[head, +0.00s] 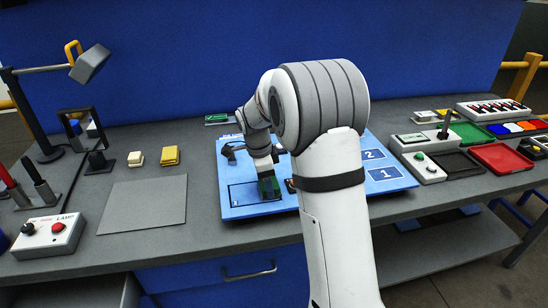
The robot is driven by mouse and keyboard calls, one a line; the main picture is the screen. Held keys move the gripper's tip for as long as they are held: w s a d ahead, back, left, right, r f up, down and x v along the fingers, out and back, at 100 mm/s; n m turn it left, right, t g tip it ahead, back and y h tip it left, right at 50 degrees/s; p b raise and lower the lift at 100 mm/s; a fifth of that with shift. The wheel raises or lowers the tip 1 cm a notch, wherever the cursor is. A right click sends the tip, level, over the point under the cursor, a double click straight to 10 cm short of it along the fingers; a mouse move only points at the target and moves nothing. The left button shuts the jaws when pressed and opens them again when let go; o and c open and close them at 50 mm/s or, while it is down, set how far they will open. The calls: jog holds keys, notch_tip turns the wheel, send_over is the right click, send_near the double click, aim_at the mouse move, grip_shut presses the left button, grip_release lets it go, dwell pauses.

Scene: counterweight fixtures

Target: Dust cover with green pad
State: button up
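My gripper (267,181) points down over the left part of the blue board (232,172). A small green piece (268,187), which may be the green pad, shows right at its fingertips. The fingers are small and dark here, and I cannot tell whether they are shut on the green piece or only beside it. A dark-outlined rectangle (240,194) lies on the board just left of the gripper. I cannot make out a dust cover for certain. My own arm hides the middle of the board.
Panels marked 1 (386,174) and 2 (371,154) are on the board's right side. A bare grey mat (145,205) lies left of it. A lamp control box (47,238), a desk lamp (90,63) and a black frame (82,127) stand further left. Trays (500,158) fill the right.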

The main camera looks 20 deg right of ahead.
jog(key=shift+d, duration=0.85)
jog(key=shift+d+r, duration=0.25)
jog(key=shift+r+p, duration=2.2)
jog(key=shift+r, duration=1.5)
jog(key=shift+a, duration=0.1)
